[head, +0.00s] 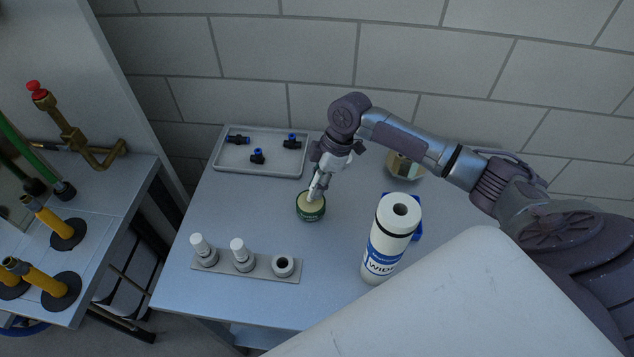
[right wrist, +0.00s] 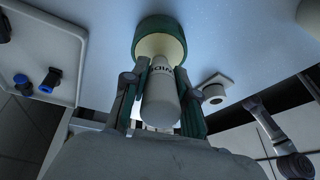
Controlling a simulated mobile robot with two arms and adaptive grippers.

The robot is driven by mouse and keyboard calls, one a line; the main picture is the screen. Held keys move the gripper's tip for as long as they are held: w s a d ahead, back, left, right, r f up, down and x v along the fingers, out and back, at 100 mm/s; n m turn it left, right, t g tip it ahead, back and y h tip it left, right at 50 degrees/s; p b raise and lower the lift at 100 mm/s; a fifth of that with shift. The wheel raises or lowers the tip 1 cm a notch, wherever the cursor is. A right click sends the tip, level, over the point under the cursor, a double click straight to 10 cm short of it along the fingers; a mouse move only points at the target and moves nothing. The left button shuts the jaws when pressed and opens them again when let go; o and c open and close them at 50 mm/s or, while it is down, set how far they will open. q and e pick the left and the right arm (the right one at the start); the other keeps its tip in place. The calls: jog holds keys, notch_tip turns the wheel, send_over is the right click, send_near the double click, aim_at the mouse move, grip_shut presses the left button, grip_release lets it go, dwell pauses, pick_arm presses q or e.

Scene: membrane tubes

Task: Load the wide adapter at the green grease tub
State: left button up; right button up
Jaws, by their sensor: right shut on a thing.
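The green grease tub (head: 311,213) stands on the grey table with pale grease inside; it also shows in the right wrist view (right wrist: 147,27). My right gripper (head: 318,184) is above the tub, pointing down. It is shut on the white adapter (right wrist: 160,104), which has dark lettering, partly hidden. The adapter's far end overlaps the pale grease in the right wrist view; I cannot tell how deep it sits or whether it touches. My left gripper is not in view.
A grey rack (head: 224,261) holds two white-topped adapters at left and an open, empty-looking socket (head: 283,266) at right. A tray (head: 262,172) with blue-black fittings lies behind. A glass jar (head: 405,167) stands near the wall.

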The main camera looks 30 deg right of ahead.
aim_at(317, 174)
jog(key=shift+r+p, duration=3)
jog(key=shift+r, duration=0.3)
jog(key=shift+f, duration=0.1)
jog(key=shift+a+b, duration=0.2)
jog(key=shift+b, duration=0.15)
jog(key=s+a+r+m+t+h+b, duration=0.2)
jog(key=s+a+r+m+t+b, duration=0.1)
jog(key=m+b, duration=0.8)
jog(key=s+a+r+m, duration=0.1)
jog(key=a+r+m, duration=0.1)
jog(key=a, duration=0.1)
jog(key=shift+a+r+h, duration=0.2)
jog(key=shift+a+h, duration=0.15)
jog(key=shift+h, duration=0.05)
